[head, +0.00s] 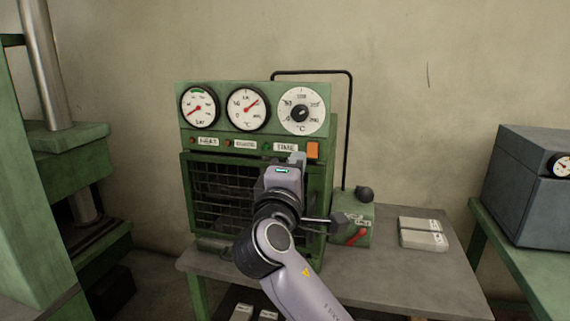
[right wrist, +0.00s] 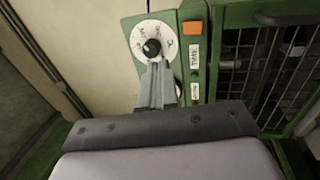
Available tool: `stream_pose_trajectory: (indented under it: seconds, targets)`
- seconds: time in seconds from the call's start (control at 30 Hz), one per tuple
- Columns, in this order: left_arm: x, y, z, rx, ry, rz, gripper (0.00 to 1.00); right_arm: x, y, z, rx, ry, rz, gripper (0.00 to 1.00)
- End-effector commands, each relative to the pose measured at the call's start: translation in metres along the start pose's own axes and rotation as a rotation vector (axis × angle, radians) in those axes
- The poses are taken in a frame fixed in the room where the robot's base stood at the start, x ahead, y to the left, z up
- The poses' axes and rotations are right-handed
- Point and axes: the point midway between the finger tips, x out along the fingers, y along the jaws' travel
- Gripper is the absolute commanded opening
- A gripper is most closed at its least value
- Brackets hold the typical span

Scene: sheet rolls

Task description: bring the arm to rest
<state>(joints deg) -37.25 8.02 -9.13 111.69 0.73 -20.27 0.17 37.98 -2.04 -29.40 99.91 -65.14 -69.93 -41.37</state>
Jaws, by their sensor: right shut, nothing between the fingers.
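My right arm (head: 285,275) reaches up from the lower middle of the head view. Its right gripper (head: 298,157) is in front of the upper front of a green oven-like machine (head: 230,150), near the TIME label and below the temperature dial (head: 302,111). In the right wrist view the gripper (right wrist: 158,66) has its fingers together with nothing between them. Their tips overlap the lower part of the white dial (right wrist: 140,37) with its black knob; I cannot tell whether they touch the panel. My left gripper is not in view.
An orange switch (head: 313,150) is close by the gripper. A green press (head: 60,160) stands left, a grey unit (head: 530,190) right.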

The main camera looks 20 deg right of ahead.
Motion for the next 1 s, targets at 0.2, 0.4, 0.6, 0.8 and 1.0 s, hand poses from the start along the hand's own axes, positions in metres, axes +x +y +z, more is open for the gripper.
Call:
stream_pose_trajectory:
  seconds: [0.2, 0.4, 0.6, 0.8, 1.0]
  targets:
    - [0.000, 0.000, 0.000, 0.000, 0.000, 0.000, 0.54, -0.002, -0.017, -0.001, 0.009, 0.023, -0.031, 0.00]
    - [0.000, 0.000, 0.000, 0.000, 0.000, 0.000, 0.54, -0.021, -0.113, -0.003, 0.107, 0.153, -0.225, 0.00]
    - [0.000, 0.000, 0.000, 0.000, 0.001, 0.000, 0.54, -0.072, -0.226, 0.009, 0.307, 0.267, -0.496, 0.00]
    - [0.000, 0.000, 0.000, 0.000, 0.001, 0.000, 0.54, -0.142, -0.312, 0.040, 0.551, 0.287, -0.757, 0.00]
    - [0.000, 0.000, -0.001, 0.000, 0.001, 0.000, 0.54, -0.219, -0.369, 0.085, 0.822, 0.217, -0.985, 0.00]
